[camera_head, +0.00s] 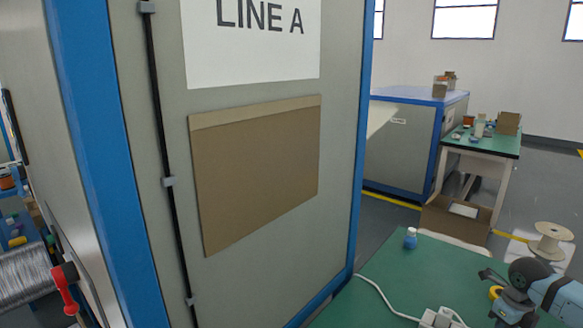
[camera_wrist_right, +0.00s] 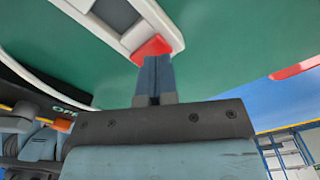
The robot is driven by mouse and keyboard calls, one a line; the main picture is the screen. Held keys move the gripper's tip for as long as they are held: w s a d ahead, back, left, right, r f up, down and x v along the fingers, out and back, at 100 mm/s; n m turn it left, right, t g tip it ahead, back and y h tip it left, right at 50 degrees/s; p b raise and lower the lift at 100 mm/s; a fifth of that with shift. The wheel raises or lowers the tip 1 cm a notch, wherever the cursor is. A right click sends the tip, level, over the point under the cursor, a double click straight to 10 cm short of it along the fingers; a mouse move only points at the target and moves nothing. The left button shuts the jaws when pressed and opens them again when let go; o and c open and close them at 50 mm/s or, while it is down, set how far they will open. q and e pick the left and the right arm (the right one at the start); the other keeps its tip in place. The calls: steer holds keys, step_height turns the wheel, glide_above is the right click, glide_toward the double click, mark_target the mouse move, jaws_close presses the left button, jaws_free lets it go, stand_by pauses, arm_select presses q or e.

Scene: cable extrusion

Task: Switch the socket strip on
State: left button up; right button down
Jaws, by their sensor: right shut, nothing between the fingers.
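The socket strip (camera_head: 440,319) is white and lies on the green table, cut off by the bottom edge of the head view, with a white cable running from it. In the right wrist view, the strip's white body (camera_wrist_right: 115,14) has a red switch (camera_wrist_right: 152,47) near its end. My right gripper (camera_wrist_right: 155,80) is shut and empty, with its fingertips at the red switch. They look very close or touching, but contact is not certain. Whether the switch is on cannot be told. In the head view my right wrist shows at lower right, fingertips hidden. My left gripper is not in view.
A wire spool (camera_head: 551,240) stands at right. A tall grey cabinet (camera_head: 255,240) with blue edges borders the table on the left. A red piece (camera_wrist_right: 296,68) shows in the wrist view.

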steer(key=shift+f+b, duration=0.8)
steer(key=shift+f, duration=0.5)
stand_by(0.7)
steer(key=shift+s, duration=0.1)
steer(key=shift+r+p, duration=0.65)
steer(key=shift+r, duration=0.15)
steer(key=shift+r+p, duration=1.7)
steer(key=shift+r, duration=1.05)
steer(key=shift+f, duration=0.1)
